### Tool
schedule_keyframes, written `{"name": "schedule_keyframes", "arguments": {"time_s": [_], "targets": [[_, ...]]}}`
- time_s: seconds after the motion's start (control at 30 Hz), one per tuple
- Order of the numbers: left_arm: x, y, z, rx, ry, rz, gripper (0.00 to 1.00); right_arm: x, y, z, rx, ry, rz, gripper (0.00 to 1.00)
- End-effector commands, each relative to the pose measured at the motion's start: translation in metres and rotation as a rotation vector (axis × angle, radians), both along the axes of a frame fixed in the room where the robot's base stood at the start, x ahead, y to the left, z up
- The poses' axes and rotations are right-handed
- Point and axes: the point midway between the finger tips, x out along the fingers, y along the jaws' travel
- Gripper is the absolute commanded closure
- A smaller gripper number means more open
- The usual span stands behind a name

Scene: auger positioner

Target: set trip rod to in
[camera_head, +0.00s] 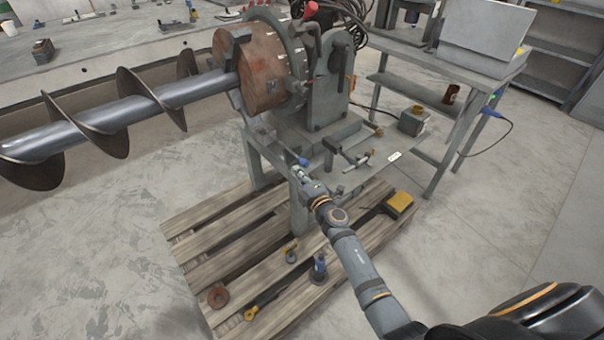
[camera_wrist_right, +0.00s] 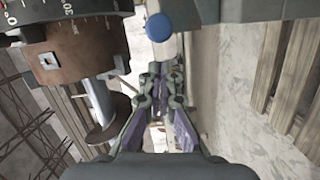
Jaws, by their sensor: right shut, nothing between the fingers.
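A round blue knob (camera_head: 303,162) sits at the front of the positioner stand and seems to be the end of the trip rod. A thin rod appears to run back from it toward the machine. In the right wrist view the blue knob (camera_wrist_right: 159,27) is just beyond my fingertips. My right gripper (camera_head: 299,173) is shut and empty, close to the knob. In its own view the fingers (camera_wrist_right: 166,68) are together below the knob; I cannot tell whether they touch it. My left gripper is not in view.
The positioner's rusty chuck (camera_head: 261,68) holds a long auger (camera_head: 130,112) reaching left. A red-knobbed lever (camera_head: 310,10) stands above. A wooden pallet (camera_head: 225,232) below holds several loose tools. A grey bench (camera_head: 440,66) stands at right. Open floor lies left of the pallet.

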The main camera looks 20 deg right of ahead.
Motion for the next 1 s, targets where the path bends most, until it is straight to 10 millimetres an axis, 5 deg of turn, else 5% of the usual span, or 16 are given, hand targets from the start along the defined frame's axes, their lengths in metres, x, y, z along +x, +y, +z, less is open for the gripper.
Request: {"name": "schedule_keyframes", "arguments": {"time_s": [0.57, 0.8, 1.0], "targets": [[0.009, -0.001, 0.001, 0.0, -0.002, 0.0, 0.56, 0.007, -0.018, -0.002, 0.0, -0.001, 0.001, 1.0], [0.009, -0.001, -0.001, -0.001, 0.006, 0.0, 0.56, 0.021, -0.056, -0.002, -0.003, -0.002, -0.001, 1.0], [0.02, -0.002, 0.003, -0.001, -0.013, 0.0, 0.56, 0.025, -0.067, -0.001, 0.0, -0.002, -0.002, 1.0]]}}
